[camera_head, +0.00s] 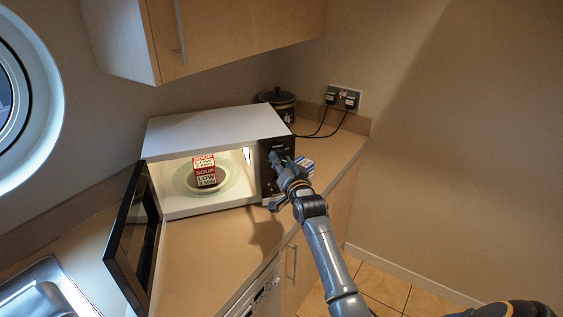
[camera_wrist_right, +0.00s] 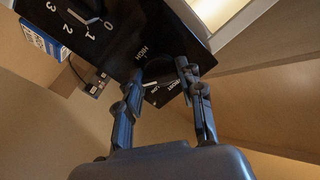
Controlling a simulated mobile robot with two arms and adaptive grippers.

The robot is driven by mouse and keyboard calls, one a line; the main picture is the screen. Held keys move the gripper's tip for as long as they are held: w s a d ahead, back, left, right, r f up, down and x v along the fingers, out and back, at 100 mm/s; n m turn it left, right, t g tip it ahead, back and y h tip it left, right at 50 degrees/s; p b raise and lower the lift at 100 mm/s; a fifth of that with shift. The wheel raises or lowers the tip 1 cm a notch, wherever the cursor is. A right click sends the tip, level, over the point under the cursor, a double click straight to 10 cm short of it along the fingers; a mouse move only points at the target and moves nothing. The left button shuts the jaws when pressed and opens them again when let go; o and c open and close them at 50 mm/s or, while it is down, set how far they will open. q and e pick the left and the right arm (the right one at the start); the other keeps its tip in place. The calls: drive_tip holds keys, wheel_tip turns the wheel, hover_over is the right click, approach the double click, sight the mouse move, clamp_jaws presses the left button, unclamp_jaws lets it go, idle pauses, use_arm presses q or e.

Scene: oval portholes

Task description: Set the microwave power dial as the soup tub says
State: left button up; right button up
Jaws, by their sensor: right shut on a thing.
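The white microwave (camera_head: 215,123) stands on the counter with its door open. The soup tub (camera_head: 204,171), red and white, stands inside on the turntable; its label reads SOUP LOW, with a smaller minutes line below. My right gripper (camera_head: 276,180) is at the black control panel (camera_head: 266,150). In the right wrist view its fingers (camera_wrist_right: 160,70) are shut around the power dial (camera_wrist_right: 159,68), which is dark and partly hidden. HIGH and other small words surround it; a pale mark shows near the lower words, but its exact setting is unclear. My left gripper is out of view.
The open microwave door (camera_head: 135,238) juts out at the left. The numbered dial (camera_wrist_right: 88,20) is beside the power dial. A blue and white box (camera_head: 305,165) is right of the microwave; a dark pot (camera_head: 278,100) is behind it. A cabinet (camera_head: 220,35) hangs above.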

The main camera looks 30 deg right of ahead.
drive_tip(key=n, duration=0.5)
drive_tip(key=shift+n+p, duration=0.3)
drive_tip(key=shift+p, duration=0.05)
drive_tip(key=n, duration=0.6)
drive_tip(key=shift+n, duration=0.3)
idle(0.3)
drive_tip(key=o, duration=1.2)
drive_tip(key=v, duration=1.2)
drive_tip(key=shift+d, duration=0.15)
